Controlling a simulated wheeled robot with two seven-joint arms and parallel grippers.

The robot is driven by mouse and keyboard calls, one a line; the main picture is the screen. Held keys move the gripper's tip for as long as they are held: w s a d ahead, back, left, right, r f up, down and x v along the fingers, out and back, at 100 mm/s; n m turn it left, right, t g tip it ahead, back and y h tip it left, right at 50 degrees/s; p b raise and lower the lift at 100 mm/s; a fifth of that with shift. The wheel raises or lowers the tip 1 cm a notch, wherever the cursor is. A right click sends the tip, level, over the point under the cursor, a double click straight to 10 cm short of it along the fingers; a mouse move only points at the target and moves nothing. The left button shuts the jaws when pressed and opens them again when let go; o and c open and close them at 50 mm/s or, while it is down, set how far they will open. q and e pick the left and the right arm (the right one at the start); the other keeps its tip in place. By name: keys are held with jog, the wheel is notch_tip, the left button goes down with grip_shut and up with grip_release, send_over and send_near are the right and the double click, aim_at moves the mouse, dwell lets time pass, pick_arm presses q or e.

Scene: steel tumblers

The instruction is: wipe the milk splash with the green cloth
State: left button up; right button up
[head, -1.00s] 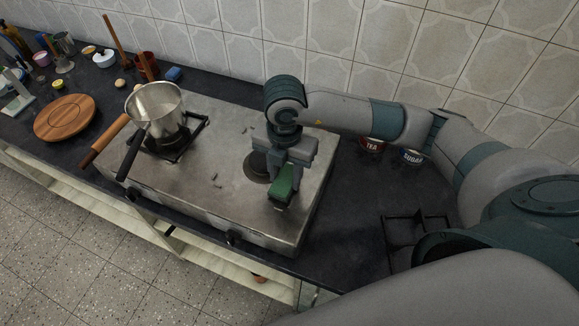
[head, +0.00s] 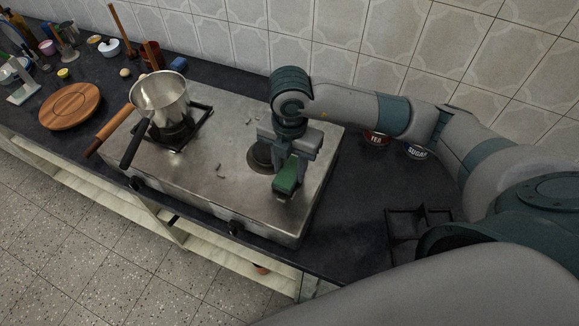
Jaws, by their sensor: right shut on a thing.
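My right gripper (head: 287,184) is over the right part of the steel stove top (head: 225,140), pointing down beside the right burner. It is shut on the green cloth (head: 287,176), a small dark green bundle at its fingers. I cannot tell whether the cloth touches the stove top. I cannot make out the milk splash; it may be hidden under the gripper and cloth. My left gripper is not in view.
A steel saucepan (head: 160,92) stands on the left burner, handles towards the front left. A round wooden board (head: 70,105), jars and utensils stand farther left. TEA (head: 376,138) and SUGAR (head: 417,151) tins stand by the wall, and a black burner grate (head: 418,217) lies right.

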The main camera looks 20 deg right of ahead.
aim_at(296, 159)
jog(key=shift+w+d+f+b, duration=0.1)
jog(key=shift+w+d+b, duration=0.15)
jog(key=shift+w+d, duration=0.25)
jog(key=shift+w+d+f+b, duration=0.1)
jog(key=shift+w+d+b, duration=0.15)
jog(key=shift+d, duration=0.3)
jog(key=shift+w+d+r, duration=0.15)
jog(key=shift+w+d, duration=0.25)
jog(key=shift+w+d+b, duration=0.75)
jog(key=shift+w+d, duration=0.5)
jog(key=shift+w, duration=0.1)
jog(key=shift+r, duration=0.15)
jog(key=shift+s+r+p, duration=0.1)
jog(key=shift+r+p, duration=0.75)
jog(key=shift+r, duration=0.35)
jog(key=shift+r+p, duration=1)
jog(key=shift+r, duration=0.75)
